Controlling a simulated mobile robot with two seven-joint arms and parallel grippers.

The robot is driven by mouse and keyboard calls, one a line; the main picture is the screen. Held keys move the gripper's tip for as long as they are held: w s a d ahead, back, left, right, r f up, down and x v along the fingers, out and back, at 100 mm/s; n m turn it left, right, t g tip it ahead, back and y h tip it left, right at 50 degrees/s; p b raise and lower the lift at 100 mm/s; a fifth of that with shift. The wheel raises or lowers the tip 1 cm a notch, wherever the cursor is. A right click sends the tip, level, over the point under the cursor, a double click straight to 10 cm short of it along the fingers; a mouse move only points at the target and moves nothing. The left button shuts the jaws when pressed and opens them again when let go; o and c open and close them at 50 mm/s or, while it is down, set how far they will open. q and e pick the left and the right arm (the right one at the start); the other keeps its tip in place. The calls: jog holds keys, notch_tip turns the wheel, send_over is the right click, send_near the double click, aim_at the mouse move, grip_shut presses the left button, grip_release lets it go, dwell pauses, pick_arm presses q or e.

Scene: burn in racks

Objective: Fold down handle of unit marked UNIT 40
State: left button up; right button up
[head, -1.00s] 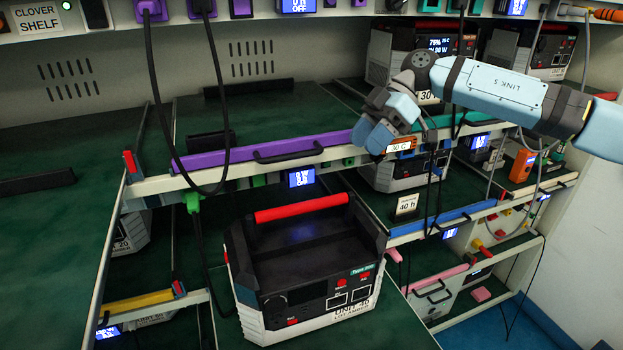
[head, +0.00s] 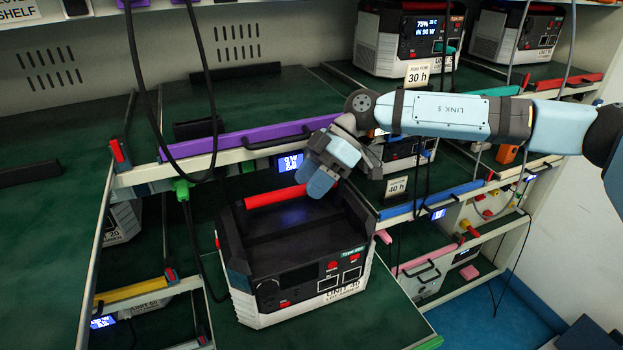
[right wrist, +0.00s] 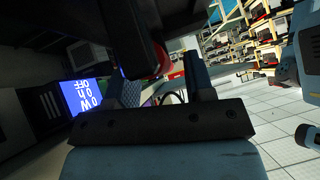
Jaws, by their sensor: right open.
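The unit marked UNIT 40 (head: 335,290) is a black and white box on the green lower shelf, its labelled front facing me. Its red handle (head: 275,196) runs along the rear top edge; the right end is hidden behind my right gripper. My right gripper (head: 319,186) points down at that end, with its fingers apart. In the right wrist view the open fingers (right wrist: 162,82) show on either side of a red rounded part (right wrist: 161,60), which looks like the handle's end, under a dark body. I cannot tell whether they touch it. My left gripper is not in view.
A shelf rail with a purple strip (head: 235,141) and a lit display (head: 290,162) runs just behind the unit. Black cables (head: 207,90) hang at its left. A "40 h" card (head: 397,187) stands to the right.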

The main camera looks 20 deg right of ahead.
grip_shut()
